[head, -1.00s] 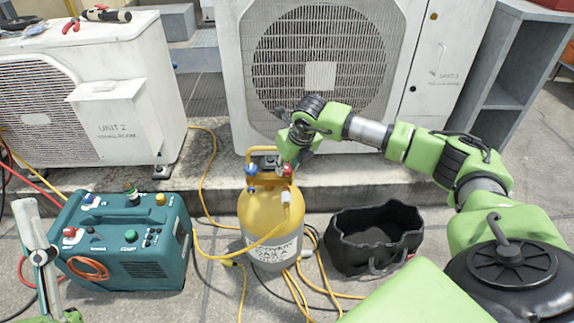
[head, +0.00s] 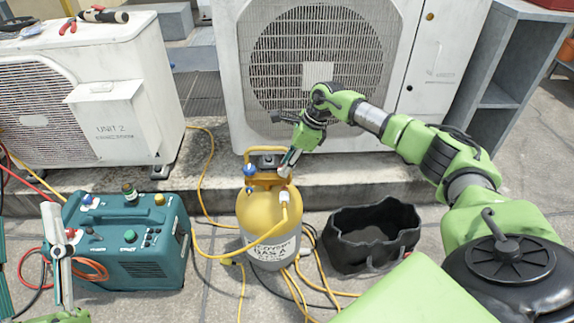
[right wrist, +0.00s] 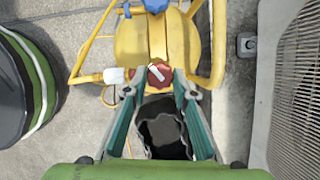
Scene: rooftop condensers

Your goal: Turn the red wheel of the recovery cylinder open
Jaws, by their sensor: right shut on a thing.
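The yellow-topped recovery cylinder (head: 256,212) stands upright on the ground in the middle of the head view. Its red wheel (right wrist: 159,74) shows in the right wrist view, between my fingertips; in the head view my fingers mostly hide it. My right gripper (head: 287,170) reaches down to it from the upper right and is shut on the wheel; its fingers also show in the right wrist view (right wrist: 160,84). A blue wheel (head: 250,170) sits on the cylinder's left side. My left gripper (head: 54,225) is at the lower left, away from the cylinder; its opening is unclear.
A teal machine (head: 146,270) stands left of the cylinder and an open black bag (head: 345,254) right of it. Yellow hoses (head: 204,180) run around the cylinder. A condenser unit (head: 233,100) stands behind on a concrete ledge (head: 340,178).

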